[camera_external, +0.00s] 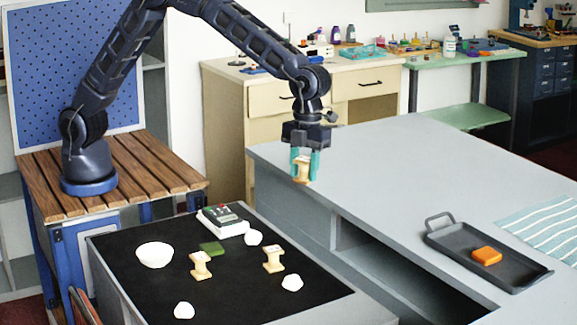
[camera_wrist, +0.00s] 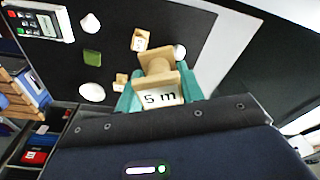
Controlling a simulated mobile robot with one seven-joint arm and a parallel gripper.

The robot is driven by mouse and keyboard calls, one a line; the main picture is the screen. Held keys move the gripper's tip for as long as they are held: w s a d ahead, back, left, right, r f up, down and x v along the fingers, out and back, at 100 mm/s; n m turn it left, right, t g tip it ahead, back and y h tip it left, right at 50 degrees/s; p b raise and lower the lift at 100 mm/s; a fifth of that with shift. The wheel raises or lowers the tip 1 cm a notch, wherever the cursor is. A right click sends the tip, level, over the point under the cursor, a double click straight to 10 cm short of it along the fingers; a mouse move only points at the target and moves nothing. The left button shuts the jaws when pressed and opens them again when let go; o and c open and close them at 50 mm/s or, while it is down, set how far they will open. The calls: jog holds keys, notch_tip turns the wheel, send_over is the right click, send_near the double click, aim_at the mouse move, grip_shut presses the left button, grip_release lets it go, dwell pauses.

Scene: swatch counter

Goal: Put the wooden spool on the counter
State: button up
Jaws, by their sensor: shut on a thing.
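My gripper (camera_external: 303,165) is shut on a wooden spool (camera_external: 301,170) and holds it in the air, near the left edge of the grey counter (camera_external: 380,160). In the wrist view the held spool (camera_wrist: 158,82) sits between the teal fingers and shows a "5 m" label.
On the counter are a dark tray (camera_external: 470,264) with an orange block (camera_external: 487,256) and a striped cloth (camera_external: 548,226). The counter's left and middle are clear.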

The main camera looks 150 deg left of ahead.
jog(key=s+a+r+n, duration=0.2)
jog(key=s+a, duration=0.1)
jog(key=a, duration=0.4)
jog(key=s+a+r+n, duration=0.1)
jog(key=s+a, duration=0.2)
jog(key=a, duration=0.4)
notch_tip(320, 180, up, 9)
jog(key=n+y, duration=0.1)
jog(key=n, duration=0.9)
send_over(362, 135)
jog(key=shift+t, duration=0.4)
notch_tip(362, 135, down, 19)
jog(key=shift+s+d+f, duration=0.1)
jog(key=shift+s+d, duration=0.05)
jog(key=shift+f, duration=0.15)
jog(key=o, duration=1)
notch_tip(362, 135, up, 12)
jog(key=s, duration=0.1)
jog(key=shift+s, duration=0.25)
